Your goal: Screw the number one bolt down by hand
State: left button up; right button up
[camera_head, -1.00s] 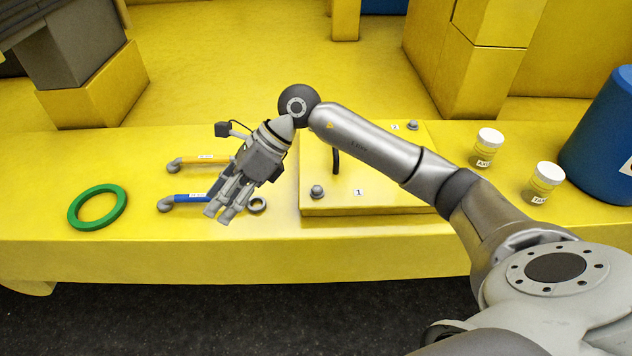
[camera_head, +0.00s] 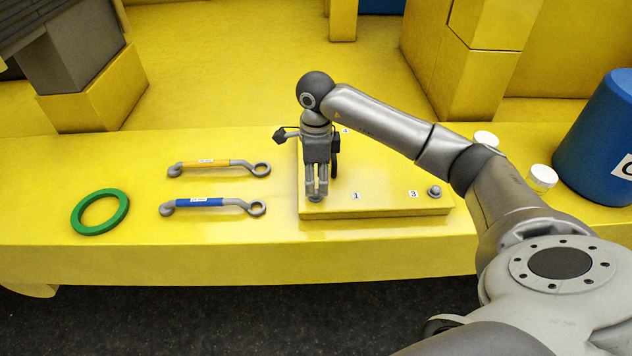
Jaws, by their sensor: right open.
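The yellow plate (camera_head: 385,205) lies on the yellow bench, with number labels by its bolts. The number one label (camera_head: 355,196) is near its front left corner. My right gripper (camera_head: 317,194) points down over that corner, just left of the label, with its fingers around the place of the number one bolt. The gripper is open, and I cannot tell whether the fingers touch the bolt. My left gripper is not in view.
The number three bolt (camera_head: 434,192) stands at the plate's front right corner. A yellow-handled wrench (camera_head: 215,163), a blue-handled wrench (camera_head: 205,203) and a green ring (camera_head: 77,216) lie to the left. White-lidded jars (camera_head: 541,178) and a blue barrel (camera_head: 597,150) stand at the right.

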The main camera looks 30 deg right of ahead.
aim_at(316, 192)
jog(key=shift+f+p, duration=0.35)
jog(key=shift+f, duration=1.35)
grip_shut()
